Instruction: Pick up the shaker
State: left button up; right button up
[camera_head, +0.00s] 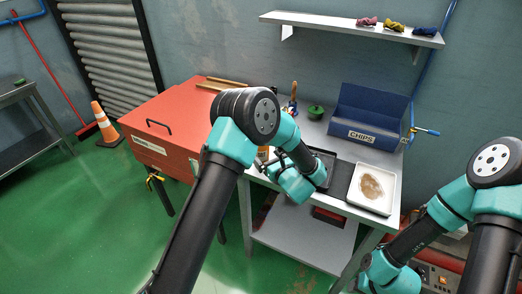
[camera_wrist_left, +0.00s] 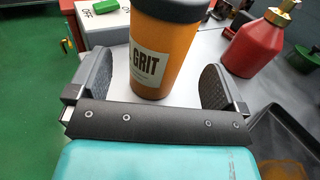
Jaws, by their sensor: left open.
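The orange shaker (camera_wrist_left: 178,45), with a dark top and a pale GRIT label, stands upright on the grey bench in the left wrist view. In the head view only a small orange part of it (camera_head: 263,153) shows beside my left arm. My left gripper (camera_wrist_left: 156,76) is open, with one finger on each side of the shaker's body. I cannot tell whether either finger touches it. In the head view the left gripper (camera_head: 262,166) is small and partly hidden. My right arm shows at the lower right, but its gripper is not visible.
A red bottle with a brass top (camera_wrist_left: 258,42) stands right of the shaker. A dark tray (camera_wrist_left: 285,140) lies nearer, at the right. The bench also holds a blue CHIPS bin (camera_head: 370,112), a white tray (camera_head: 389,207) and a green object (camera_head: 315,112). A red chest (camera_head: 165,118) stands left.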

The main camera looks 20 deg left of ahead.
pick_arm(q)
jog(key=shift+x, duration=2.6)
jog(key=shift+r, duration=0.15)
jog(key=shift+s, duration=0.1)
jog(key=c, duration=1.2)
jog(key=shift+r, duration=0.1)
